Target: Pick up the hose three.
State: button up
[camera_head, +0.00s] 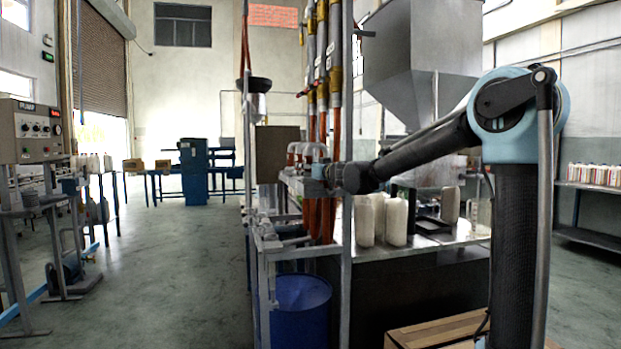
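Several orange-red hoses hang vertically near the middle of the head view. Their upper parts (335,132) pass through grey pipes with yellow bands, and orange lengths (312,215) show again lower down, beneath the pale curved fittings (305,150). No label is legible, so I cannot tell which one is hose three. My arm reaches in from the right. My gripper (320,172) is at the hose cluster, just below the curved fittings. It is small and dark against the hoses, so its fingers and any contact with a hose cannot be made out.
A metal frame post (346,285) stands close beside the hoses. A blue drum (301,310) is below. White containers (395,222) stand on the metal worktop (440,238), with a large grey hopper (405,60) above. The floor at left is open.

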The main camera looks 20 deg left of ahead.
grip_shut()
